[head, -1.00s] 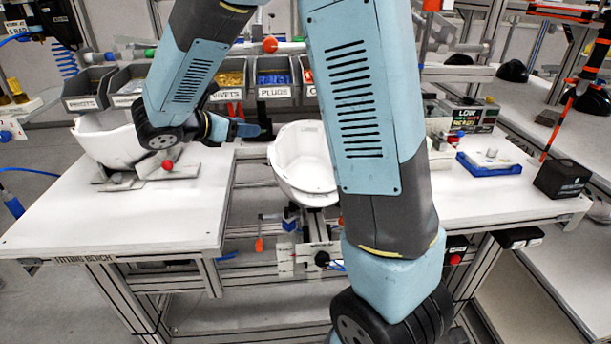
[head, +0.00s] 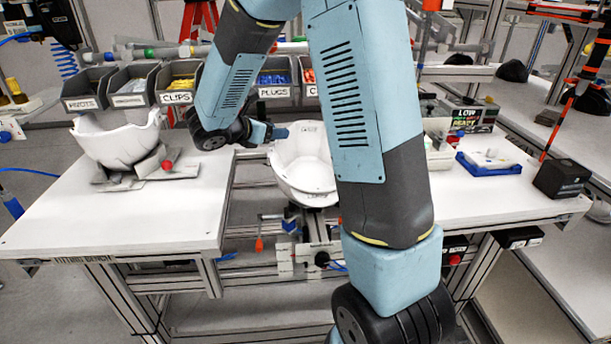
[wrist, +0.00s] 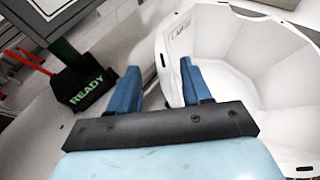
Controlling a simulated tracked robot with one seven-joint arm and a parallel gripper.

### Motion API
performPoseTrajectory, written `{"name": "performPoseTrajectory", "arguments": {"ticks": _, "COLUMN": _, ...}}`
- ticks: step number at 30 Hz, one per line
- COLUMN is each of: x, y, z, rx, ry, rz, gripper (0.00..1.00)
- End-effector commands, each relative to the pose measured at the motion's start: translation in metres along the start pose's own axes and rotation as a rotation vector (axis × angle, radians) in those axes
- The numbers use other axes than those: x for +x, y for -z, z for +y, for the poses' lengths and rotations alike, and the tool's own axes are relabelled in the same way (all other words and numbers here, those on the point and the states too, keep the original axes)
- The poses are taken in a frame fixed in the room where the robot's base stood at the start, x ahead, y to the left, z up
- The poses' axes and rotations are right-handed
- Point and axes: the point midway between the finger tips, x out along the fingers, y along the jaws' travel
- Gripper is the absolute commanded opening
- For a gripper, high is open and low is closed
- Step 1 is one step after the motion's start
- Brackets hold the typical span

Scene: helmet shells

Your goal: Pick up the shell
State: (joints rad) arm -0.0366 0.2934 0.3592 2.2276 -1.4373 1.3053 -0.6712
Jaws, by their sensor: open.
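A white helmet shell (head: 302,168) sits open side up in the middle gap of the bench, partly hidden behind my arm in the head view. Its hollow inside and wall (wrist: 255,55) fill the right of the wrist view. A second white shell (head: 120,140) rests on a grey stand at the left of the bench. My gripper (head: 280,133) is at the left rim of the middle shell. In the wrist view my blue fingers (wrist: 158,88) are open and apart, the right one over the shell's near wall, the left one outside it. I cannot tell if they touch it.
Grey bins (head: 180,85) labelled clips and plugs stand along the back. A blue tray (head: 488,163) and a black box (head: 562,178) are on the right. A dark box marked READY (wrist: 85,85) is left of my fingers. The left bench top is clear in front.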

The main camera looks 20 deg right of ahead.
Motion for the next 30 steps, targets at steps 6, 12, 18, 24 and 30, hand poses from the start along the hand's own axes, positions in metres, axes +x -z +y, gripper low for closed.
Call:
{"name": "performPoseTrajectory", "arguments": {"ticks": 6, "x": 0.022, "y": 0.000, "z": 0.000, "rx": 0.001, "ry": 0.000, "rz": 0.000, "gripper": 0.48}}
{"name": "performPoseTrajectory", "arguments": {"ticks": 12, "x": 0.022, "y": 0.000, "z": 0.000, "rx": 0.001, "ry": -0.001, "rz": 0.000, "gripper": 0.47}}
{"name": "performPoseTrajectory", "arguments": {"ticks": 18, "x": 0.021, "y": 0.000, "z": 0.000, "rx": 0.001, "ry": -0.001, "rz": 0.000, "gripper": 0.28}}
{"name": "performPoseTrajectory", "arguments": {"ticks": 24, "x": 0.021, "y": 0.000, "z": 0.001, "rx": 0.001, "ry": -0.002, "rz": 0.000, "gripper": 0.09}}
{"name": "performPoseTrajectory", "arguments": {"ticks": 30, "x": 0.021, "y": 0.000, "z": 0.001, "rx": 0.001, "ry": -0.002, "rz": 0.000, "gripper": 0.00}}
